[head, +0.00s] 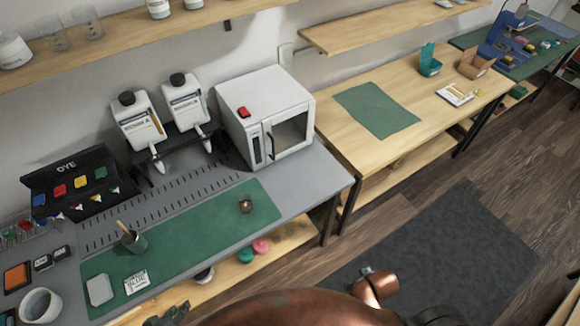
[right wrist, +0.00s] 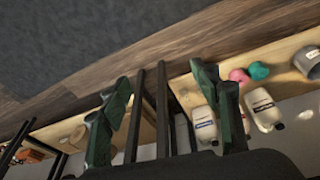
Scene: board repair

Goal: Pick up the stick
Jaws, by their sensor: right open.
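A thin light stick (head: 123,228) stands tilted in a small dark green cup (head: 136,243) on the green mat (head: 185,238) of the left bench, in the head view. The stick does not show in that view.
A white oven (head: 268,115) and two dispenser bottles stand at the back of the bench. A dye rack (head: 75,182) is at left, a white mug (head: 41,305) at front left. A wooden table (head: 340,150) stands further right. In the right wrist view, bottles (right wrist: 203,124) sit on a low shelf.

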